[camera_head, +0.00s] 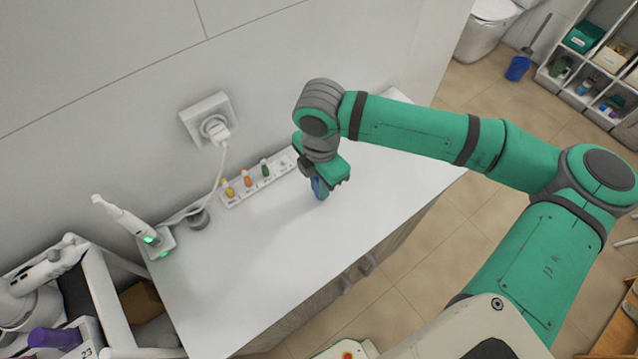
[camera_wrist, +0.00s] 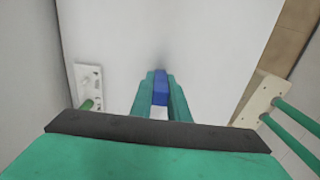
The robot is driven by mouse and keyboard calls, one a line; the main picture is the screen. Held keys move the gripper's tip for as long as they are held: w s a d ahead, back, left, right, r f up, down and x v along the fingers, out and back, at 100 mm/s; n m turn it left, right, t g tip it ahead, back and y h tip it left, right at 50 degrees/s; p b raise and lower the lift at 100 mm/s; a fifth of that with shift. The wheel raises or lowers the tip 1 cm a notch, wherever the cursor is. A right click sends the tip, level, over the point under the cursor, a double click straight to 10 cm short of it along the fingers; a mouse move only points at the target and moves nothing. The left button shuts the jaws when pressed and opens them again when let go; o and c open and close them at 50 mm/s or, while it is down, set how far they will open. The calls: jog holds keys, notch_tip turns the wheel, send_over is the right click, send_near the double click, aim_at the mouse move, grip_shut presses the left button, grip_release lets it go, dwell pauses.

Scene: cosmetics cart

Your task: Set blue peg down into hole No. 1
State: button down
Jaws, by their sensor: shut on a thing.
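My gripper (camera_head: 322,184) is shut on the blue peg (camera_head: 319,188) and holds it over the white tabletop, to the right of the peg strip and apart from it. In the wrist view the blue peg (camera_wrist: 160,88) sits between my two green fingers (camera_wrist: 160,100). The white strip (camera_head: 228,199) lies along the wall and holds a yellow peg (camera_head: 228,188), an orange peg (camera_head: 247,178) and a green peg (camera_head: 265,168). Its right end (camera_head: 284,161) bears no peg. In the wrist view the strip (camera_wrist: 84,72) is at the left. Hole numbers are too small to read.
A white electric toothbrush (camera_head: 127,218) stands on its lit base at the table's left end, its cord running to a wall socket (camera_head: 208,120). A cart (camera_head: 97,275) with a purple item (camera_head: 55,338) stands at the left. The front tabletop (camera_head: 270,255) is clear.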

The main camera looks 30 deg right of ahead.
jog(key=shift+f, duration=0.2)
jog(key=c, duration=1.7)
grip_release()
jog(key=shift+d, duration=0.1)
jog(key=shift+r, duration=0.1)
